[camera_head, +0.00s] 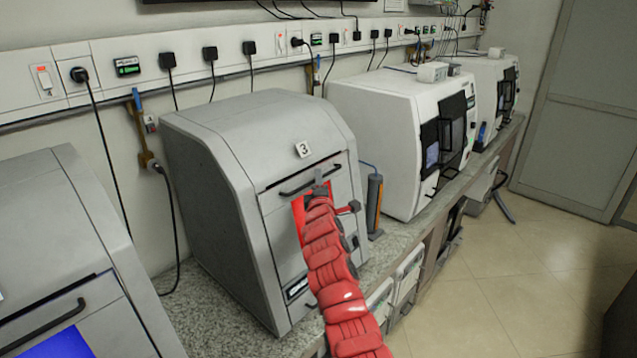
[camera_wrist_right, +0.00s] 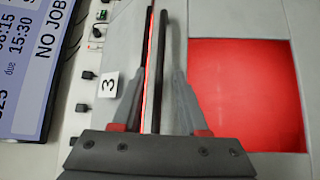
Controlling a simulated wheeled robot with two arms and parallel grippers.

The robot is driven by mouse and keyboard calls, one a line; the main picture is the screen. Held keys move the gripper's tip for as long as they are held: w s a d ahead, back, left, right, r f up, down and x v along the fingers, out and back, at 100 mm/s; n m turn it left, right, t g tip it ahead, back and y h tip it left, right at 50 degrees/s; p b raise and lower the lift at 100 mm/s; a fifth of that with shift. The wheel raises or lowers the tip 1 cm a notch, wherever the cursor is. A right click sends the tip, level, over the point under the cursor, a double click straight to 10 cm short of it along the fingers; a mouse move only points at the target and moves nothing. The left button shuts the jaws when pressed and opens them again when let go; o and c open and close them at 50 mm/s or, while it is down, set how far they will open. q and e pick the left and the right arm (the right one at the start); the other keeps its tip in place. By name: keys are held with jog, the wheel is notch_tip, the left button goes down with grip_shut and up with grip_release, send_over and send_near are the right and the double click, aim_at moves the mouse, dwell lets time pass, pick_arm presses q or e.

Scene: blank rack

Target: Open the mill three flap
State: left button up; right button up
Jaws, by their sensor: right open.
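Mill three is the grey machine (camera_head: 215,135) on the counter, with a white "3" label (camera_head: 303,149) on its front. Its flap (camera_head: 352,185) carries a black bar handle (camera_head: 290,191), which also shows in the right wrist view (camera_wrist_right: 163,45). The flap looks closed or nearly so; a thin dark and red seam runs beside the handle in the wrist view. My right gripper (camera_head: 318,184) is at the handle. In the wrist view its open fingers (camera_wrist_right: 162,80) stand on either side of the bar; contact cannot be told. My left gripper is not in view.
A red screen (camera_wrist_right: 245,90) sits on the flap, partly hidden by my red arm in the head view. Another grey mill (camera_head: 55,240) stands at left. A white machine (camera_head: 385,125) and a grey-orange cylinder (camera_head: 374,205) stand at right. Floor (camera_head: 490,290) is clear at right.

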jog(key=shift+w, duration=0.2)
grip_shut()
dwell(1.5)
